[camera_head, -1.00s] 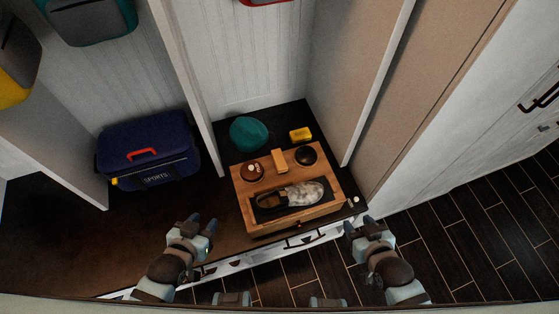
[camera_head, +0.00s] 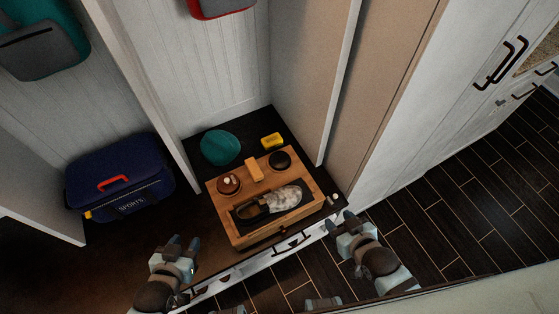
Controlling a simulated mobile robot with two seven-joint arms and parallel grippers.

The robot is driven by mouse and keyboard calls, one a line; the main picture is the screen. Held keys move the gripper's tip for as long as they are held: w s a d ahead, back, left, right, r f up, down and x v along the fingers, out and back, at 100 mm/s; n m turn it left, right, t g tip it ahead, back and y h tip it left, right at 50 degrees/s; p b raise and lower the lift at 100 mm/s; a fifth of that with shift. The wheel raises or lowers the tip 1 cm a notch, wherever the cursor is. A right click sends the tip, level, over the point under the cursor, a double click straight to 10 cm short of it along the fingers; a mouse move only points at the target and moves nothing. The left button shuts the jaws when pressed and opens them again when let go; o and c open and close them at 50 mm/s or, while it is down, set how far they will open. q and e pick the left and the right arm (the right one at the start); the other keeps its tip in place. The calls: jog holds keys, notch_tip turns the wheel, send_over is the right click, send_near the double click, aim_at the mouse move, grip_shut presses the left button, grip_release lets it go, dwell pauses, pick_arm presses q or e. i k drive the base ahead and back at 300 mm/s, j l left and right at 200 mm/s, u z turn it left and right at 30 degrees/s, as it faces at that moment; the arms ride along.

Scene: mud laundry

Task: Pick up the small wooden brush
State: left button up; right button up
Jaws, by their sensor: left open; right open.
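A small tan block-like object (camera_head: 254,169), which looks like the small wooden brush, lies on the back part of the wooden box (camera_head: 230,226). It is between a round brown item with a pale top (camera_head: 228,184) and a dark round item (camera_head: 280,160). Bristles cannot be made out. My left gripper (camera_head: 183,245) is open and empty, to the front left of the box. My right gripper (camera_head: 340,221) is open and empty, at the front right of the box. Both are apart from the brush.
A teal rounded item (camera_head: 220,147) and a yellow block (camera_head: 271,141) sit behind. A blue sports bag (camera_head: 120,178) stands left, past a white divider. A wall panel rises at right.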

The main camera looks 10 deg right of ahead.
aim_at(256, 172)
jog(key=l+u, duration=0.15)
jog(key=l, duration=1.4)
jog(key=i+l, duration=0.1)
jog(key=l, duration=0.2)
jog(key=i+l, duration=0.1)
jog(key=l, duration=0.15)
